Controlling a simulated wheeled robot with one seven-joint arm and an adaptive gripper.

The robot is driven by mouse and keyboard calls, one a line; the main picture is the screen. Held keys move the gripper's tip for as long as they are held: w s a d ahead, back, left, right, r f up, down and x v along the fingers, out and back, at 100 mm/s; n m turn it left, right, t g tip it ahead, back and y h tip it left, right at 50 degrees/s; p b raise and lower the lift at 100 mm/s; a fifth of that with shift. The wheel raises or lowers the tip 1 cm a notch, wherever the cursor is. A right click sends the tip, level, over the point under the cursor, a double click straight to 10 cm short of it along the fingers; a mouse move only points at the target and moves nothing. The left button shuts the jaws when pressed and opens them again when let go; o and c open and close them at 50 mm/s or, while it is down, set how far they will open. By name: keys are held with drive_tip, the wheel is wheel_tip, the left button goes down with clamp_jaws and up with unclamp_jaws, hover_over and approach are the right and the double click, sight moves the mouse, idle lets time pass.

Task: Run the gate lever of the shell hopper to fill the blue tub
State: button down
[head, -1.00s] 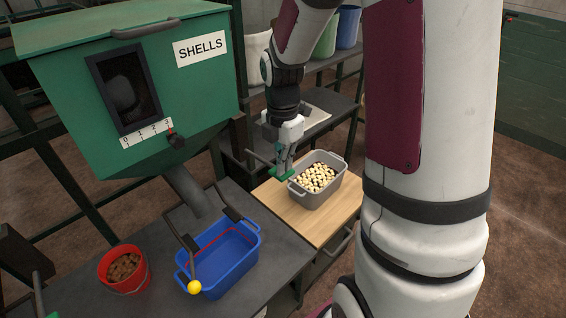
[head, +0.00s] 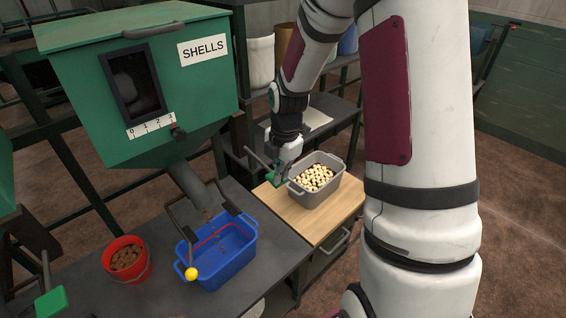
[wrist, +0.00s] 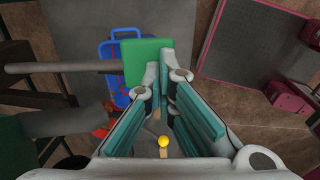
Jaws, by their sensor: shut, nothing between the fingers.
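The green shell hopper (head: 175,95), labelled SHELLS, stands at the upper left, its red pointer near 3. Its grey chute (head: 190,183) points down into the blue tub (head: 232,266), which has a red line inside. Brown bits show at the chute mouth and a few in the tub. A grey bar with a green handle (head: 274,179) reaches out right of the hopper; the handle also shows in the wrist view (wrist: 145,61). My gripper (head: 282,174) is shut and empty, its fingertips against or very close to the handle; contact is unclear. The tub shows partly behind the handle.
A grey bin of pale pieces (head: 328,172) stands on a wooden board (head: 323,221) right of the gripper. A red bucket of brown pieces (head: 127,265) stands left of the tub. A yellow ball (head: 191,274) on a bent dark bar overhangs the tub's front. Another green handle (head: 51,302) is lower left.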

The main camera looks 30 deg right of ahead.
sight(279, 186)
drive_tip(key=shift+w+f, duration=0.2)
drive_tip(key=shift+f, duration=2.25)
drive_tip(key=shift+a+f, duration=0.1)
drive_tip(key=shift+f, duration=0.1)
drive_tip(key=shift+w, duration=0.1)
idle(1.4)
drive_tip(key=shift+r, duration=0.2)
idle(2.7)
